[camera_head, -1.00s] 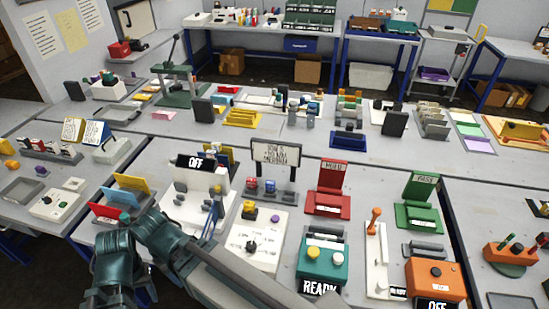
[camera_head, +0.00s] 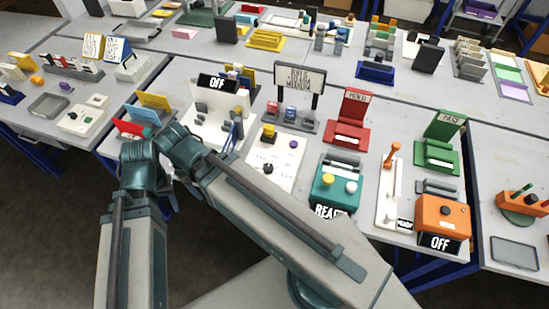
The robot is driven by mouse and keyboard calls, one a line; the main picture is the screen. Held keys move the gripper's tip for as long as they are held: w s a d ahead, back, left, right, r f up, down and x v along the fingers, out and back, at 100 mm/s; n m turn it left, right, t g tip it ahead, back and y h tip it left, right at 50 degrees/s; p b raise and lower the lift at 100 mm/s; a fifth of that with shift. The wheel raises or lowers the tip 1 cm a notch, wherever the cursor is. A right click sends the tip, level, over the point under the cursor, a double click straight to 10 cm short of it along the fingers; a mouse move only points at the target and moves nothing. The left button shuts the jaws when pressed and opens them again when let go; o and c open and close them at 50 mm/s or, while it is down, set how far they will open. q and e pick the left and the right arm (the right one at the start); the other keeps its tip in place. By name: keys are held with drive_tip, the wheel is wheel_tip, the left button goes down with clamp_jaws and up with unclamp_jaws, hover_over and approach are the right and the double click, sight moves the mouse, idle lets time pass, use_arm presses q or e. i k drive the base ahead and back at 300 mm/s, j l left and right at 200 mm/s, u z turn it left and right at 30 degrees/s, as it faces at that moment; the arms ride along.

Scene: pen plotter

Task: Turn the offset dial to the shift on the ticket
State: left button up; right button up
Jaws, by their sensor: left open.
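A white panel (camera_head: 283,178) stands centre-left with a small black dial (camera_head: 268,167), dark marks around it, a yellow block and a purple button. It looks like the offset dial; the pointer direction is too small to read. A framed white card (camera_head: 299,79) with handwriting, perhaps the ticket, stands behind it; its words are not legible. My left arm (camera_head: 285,220) bends at an elbow left of the panel and its forearm runs to lower right in front of it. The left gripper's open fingers are not clearly made out. My right gripper is not in view.
A white machine (camera_head: 204,128) with an OFF sign stands left of the panel. A teal box (camera_head: 335,183) reading READY and an orange box (camera_head: 441,218) reading OFF are to the right. Red (camera_head: 350,118) and green (camera_head: 440,145) stands are behind. Dark floor is free at lower left.

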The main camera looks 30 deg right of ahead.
sight(269, 168)
drive_tip(key=k+j+z, duration=0.1)
drive_tip(key=z, duration=0.95)
